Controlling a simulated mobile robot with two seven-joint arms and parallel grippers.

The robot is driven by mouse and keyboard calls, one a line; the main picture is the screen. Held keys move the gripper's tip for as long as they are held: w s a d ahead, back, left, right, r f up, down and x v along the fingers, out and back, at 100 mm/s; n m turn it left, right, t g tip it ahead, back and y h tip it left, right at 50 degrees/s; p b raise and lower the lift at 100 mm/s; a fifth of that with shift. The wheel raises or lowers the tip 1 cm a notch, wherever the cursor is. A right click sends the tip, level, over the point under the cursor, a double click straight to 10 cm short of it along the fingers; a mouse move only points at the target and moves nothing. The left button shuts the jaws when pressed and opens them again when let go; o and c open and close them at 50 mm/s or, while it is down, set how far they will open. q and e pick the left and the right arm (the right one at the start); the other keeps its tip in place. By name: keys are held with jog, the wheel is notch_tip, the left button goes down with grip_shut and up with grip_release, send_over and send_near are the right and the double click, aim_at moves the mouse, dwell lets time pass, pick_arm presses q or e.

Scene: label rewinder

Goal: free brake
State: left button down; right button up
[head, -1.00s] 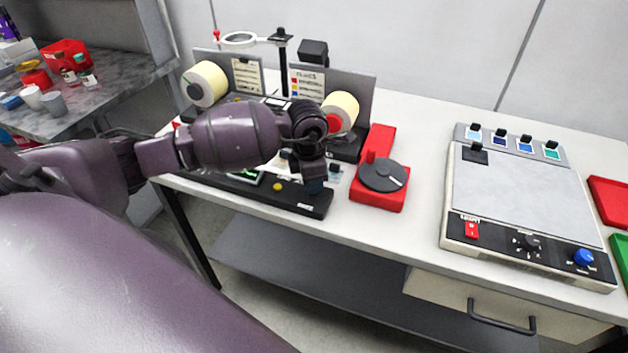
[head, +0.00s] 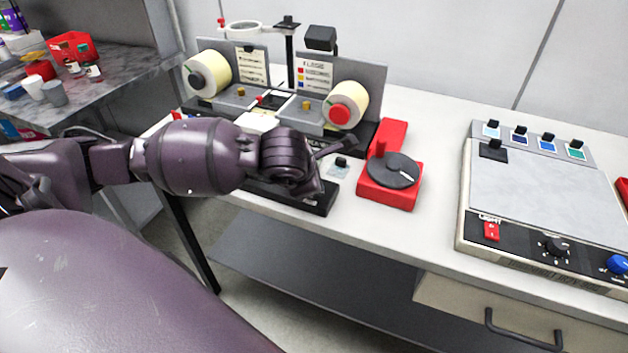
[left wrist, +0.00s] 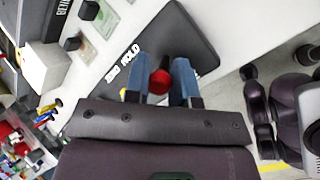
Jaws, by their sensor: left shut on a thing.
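The label rewinder (head: 369,95) has two cream label rolls, the left roll (head: 213,69) with a black hub and the right roll (head: 349,98) with a red hub. Its black front panel (head: 322,204) is partly behind my left arm. In the left wrist view, the panel (left wrist: 185,30) carries the words ZERO and HOLD. My left gripper (left wrist: 159,70) has its two blue fingers either side of a red round knob (left wrist: 160,82) over the panel and is shut on it. In the head view, the fingertips and knob are hidden by my wrist. My right gripper is not in view.
Right of the rewinder stands a red device with a grey disc (head: 393,171). Further right is a large flat-topped unit (head: 542,190) with several knobs. A marbled side table (head: 112,78) is at left.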

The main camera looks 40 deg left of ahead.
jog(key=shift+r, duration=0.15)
pick_arm(q)
jog(key=c, duration=1)
grip_release()
jog(key=shift+c, duration=0.2)
jog(key=shift+o, duration=0.3)
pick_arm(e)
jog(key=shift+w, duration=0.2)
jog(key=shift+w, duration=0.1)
pick_arm(q)
jog(key=a+p+v, duration=0.1)
jog(key=v, duration=0.9)
jog(key=shift+s+d+r, duration=0.25)
jog(key=shift+d+r, duration=0.05)
jog(key=shift+d, duration=0.25)
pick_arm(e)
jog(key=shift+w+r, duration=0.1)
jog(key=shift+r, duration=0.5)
